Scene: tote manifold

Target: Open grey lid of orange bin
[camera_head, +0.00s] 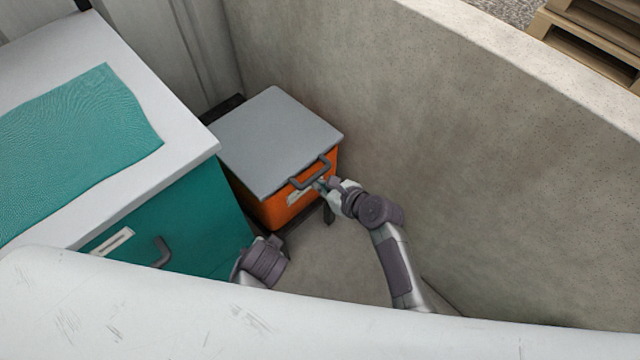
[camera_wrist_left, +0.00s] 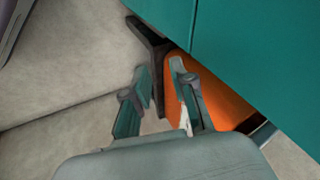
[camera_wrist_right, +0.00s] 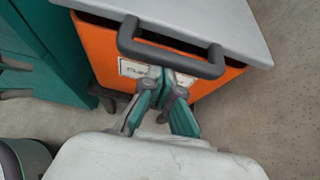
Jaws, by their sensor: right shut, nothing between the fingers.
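The orange bin (camera_head: 292,208) stands in the corner by the concrete wall. Its flat grey lid (camera_head: 272,135) lies over the top, with a dark bar handle (camera_head: 311,174) on its front edge. In the right wrist view the handle (camera_wrist_right: 170,57) arches across the bin's front (camera_wrist_right: 100,55), with a dark strip under the lid (camera_wrist_right: 200,20). My right gripper (camera_head: 324,187) is shut and empty, its fingertips (camera_wrist_right: 164,74) just below the handle's bar, near the white label. My left gripper (camera_wrist_left: 160,68) is open and empty, low beside the bin; its fingers are hidden in the head view.
A teal cabinet (camera_head: 190,235) with a white top (camera_head: 175,110) and a teal mat (camera_head: 90,125) stands left of the bin. A concrete wall (camera_head: 450,140) closes the right side. Wooden pallets (camera_head: 590,40) lie beyond it. Some floor (camera_head: 330,262) is clear before the bin.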

